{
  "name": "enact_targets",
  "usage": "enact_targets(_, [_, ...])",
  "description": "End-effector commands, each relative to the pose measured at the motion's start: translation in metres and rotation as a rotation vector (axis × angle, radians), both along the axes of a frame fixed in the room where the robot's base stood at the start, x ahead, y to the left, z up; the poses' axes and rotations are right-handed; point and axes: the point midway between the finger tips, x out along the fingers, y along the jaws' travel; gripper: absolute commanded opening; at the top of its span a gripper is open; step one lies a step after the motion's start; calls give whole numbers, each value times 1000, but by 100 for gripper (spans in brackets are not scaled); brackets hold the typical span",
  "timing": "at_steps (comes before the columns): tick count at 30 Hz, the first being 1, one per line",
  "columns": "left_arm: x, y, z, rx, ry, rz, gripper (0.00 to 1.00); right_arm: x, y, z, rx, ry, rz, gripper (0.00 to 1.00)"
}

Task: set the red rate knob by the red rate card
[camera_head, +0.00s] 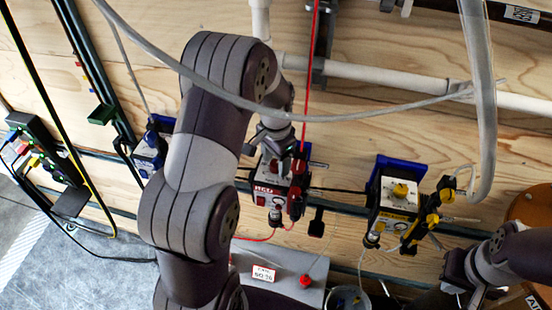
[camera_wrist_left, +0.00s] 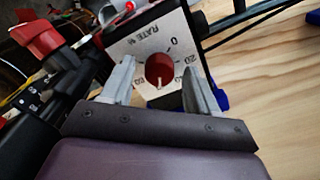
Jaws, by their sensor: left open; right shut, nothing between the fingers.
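The red rate knob (camera_wrist_left: 159,68) is a round red dial on a white plate marked "RATE %", on the red-labelled unit (camera_head: 267,190). Its white pointer mark faces the bottom of the left wrist view. My left gripper (camera_wrist_left: 160,86) is open, with one finger on each side of the knob; I cannot tell whether they touch it. In the head view, the left gripper (camera_head: 284,148) is over this unit and hides the knob. The red-edged card (camera_head: 263,273) is on a grey box below; its small print is hard to read. My right gripper (camera_head: 477,288) is shut and empty at lower right.
The grey box (camera_head: 300,262) carries a red button (camera_head: 306,281). A pale hose (camera_head: 330,117) arcs across the view near my left arm. A grey cup (camera_head: 346,298) stands below.

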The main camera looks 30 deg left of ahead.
Motion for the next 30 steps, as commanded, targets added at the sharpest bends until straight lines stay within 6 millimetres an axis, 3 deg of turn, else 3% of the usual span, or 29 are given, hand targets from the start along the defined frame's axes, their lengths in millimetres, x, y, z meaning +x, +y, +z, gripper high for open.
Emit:
enact_targets(5, [1,0,20,1,-7,0,60,0,0,-12,0,0,0,0])
enact_targets(11, [0,0,78,1,-7,0,60,0,0,-21,0,0,0,0])
enact_targets(12, [-1,0,101,0,-2,0,60,0,0,3,0,2,0,0])
enact_targets(15, [-1,0,120,0,-1,0,60,0,0,22,0,-1,0,0])
enact_targets(19, [-1,1,129,0,-2,0,60,0,0,29,0,0,0,0])
enact_targets(30, [-1,1,127,0,-2,0,60,0,0,27,0,0,0,0])
